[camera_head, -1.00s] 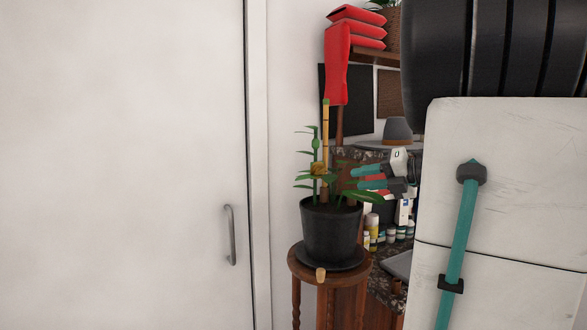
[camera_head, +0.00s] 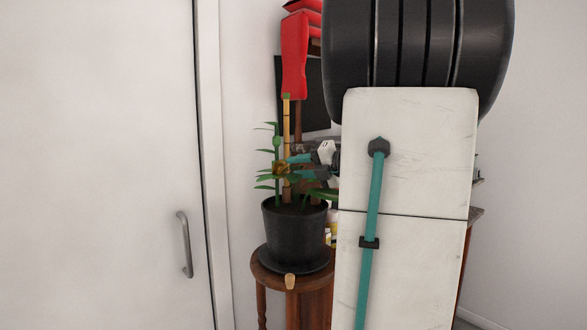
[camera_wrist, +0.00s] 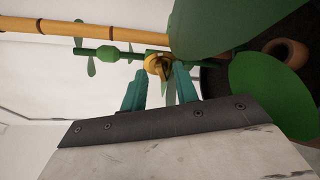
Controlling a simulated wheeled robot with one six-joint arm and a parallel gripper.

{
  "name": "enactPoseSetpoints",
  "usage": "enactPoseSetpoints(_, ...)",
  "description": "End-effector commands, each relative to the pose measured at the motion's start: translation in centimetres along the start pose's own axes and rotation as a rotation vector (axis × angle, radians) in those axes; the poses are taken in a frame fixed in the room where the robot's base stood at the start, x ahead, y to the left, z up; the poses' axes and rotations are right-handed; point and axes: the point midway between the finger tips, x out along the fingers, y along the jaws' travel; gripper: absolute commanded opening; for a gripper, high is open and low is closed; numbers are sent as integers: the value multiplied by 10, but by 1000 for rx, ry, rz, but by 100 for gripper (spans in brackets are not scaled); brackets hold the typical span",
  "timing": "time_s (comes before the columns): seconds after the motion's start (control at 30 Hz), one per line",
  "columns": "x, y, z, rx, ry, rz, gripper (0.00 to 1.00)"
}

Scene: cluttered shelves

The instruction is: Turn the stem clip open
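The stem clip (camera_head: 279,168) is a small yellow-orange piece on the green stem (camera_head: 277,141) of a potted plant, beside a bamboo stake (camera_head: 286,120). In the wrist view the clip (camera_wrist: 157,64) sits at the gap between my teal fingertips, with the stem (camera_wrist: 110,52) running leftwards from it. My gripper (camera_wrist: 160,70) is open, with a clear gap between its fingers. It is close to the clip; I cannot tell whether a finger touches it. In the head view my gripper (camera_head: 291,167) comes in from the right, partly hidden by leaves and my arm.
The black pot (camera_head: 295,232) stands on a round wooden stool (camera_head: 262,265). Large green leaves (camera_wrist: 210,30) hang close to my fingers. A white door (camera_head: 95,160) is on the left. Red stacked items (camera_head: 295,65) are above, behind the plant.

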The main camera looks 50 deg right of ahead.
Motion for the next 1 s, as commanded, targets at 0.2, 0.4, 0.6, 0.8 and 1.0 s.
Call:
enactPoseSetpoints(0.2, 15, 1, -1, -1, 3, 1, 30)
enactPoseSetpoints(0.4, 16, 1, -2, -1, 3, 1, 30)
enactPoseSetpoints(0.6, 15, 1, -2, -1, 3, 1, 0)
enactPoseSetpoints(0.8, 15, 1, -2, -7, 3, -2, 0)
enactPoseSetpoints(1.0, 15, 3, -2, -56, 2, -22, 0)
